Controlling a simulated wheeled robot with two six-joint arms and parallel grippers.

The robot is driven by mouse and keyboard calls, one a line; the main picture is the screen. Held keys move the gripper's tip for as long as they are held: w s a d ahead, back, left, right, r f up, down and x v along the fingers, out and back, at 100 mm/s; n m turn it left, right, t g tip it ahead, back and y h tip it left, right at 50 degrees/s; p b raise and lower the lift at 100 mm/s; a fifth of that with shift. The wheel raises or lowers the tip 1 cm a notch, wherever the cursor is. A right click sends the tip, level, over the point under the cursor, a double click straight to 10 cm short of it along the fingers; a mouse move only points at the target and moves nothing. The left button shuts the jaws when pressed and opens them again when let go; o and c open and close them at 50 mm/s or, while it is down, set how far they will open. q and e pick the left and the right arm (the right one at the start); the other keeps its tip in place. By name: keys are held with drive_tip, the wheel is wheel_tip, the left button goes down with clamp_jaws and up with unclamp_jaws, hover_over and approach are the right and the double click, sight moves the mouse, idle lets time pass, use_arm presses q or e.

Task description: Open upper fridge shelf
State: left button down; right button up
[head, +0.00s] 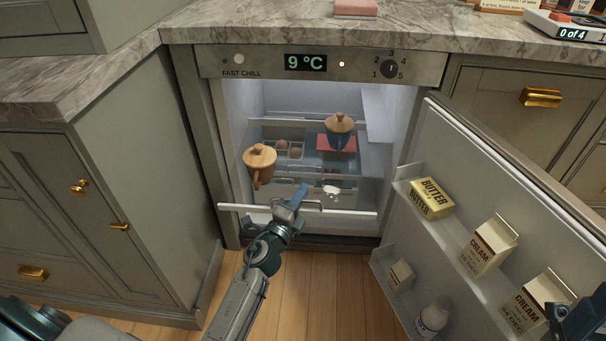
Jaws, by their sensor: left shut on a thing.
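The fridge stands open. A clear shelf with a white front rail (345,212) is pulled forward, its rail out in front of the cavity. It looks like the upper shelf. A lidded tan mug (260,165) stands at its left, and a dark blue pot with a wooden lid (340,131) stands farther back at the right. My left gripper (296,204) is at the middle of the rail, shut on the shelf handle (312,205); its fingers hide part of it. My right gripper (573,322) shows only partly at the bottom right corner; its jaws are unclear.
The fridge door (500,190) is swung open at the right, with butter (431,198), cream cartons (488,246) and a bottle (432,318) in its racks. A cabinet (110,200) stands close at the left. Wooden floor (320,290) lies clear in front.

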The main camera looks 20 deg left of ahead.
use_arm(q)
drive_tip(key=s, duration=0.1)
drive_tip(key=s+d, duration=0.1)
drive_tip(key=s, duration=0.3)
drive_tip(key=shift+s+d, duration=0.1)
drive_tip(key=shift+d, duration=0.15)
drive_tip(key=c, duration=1.8)
unclamp_jaws()
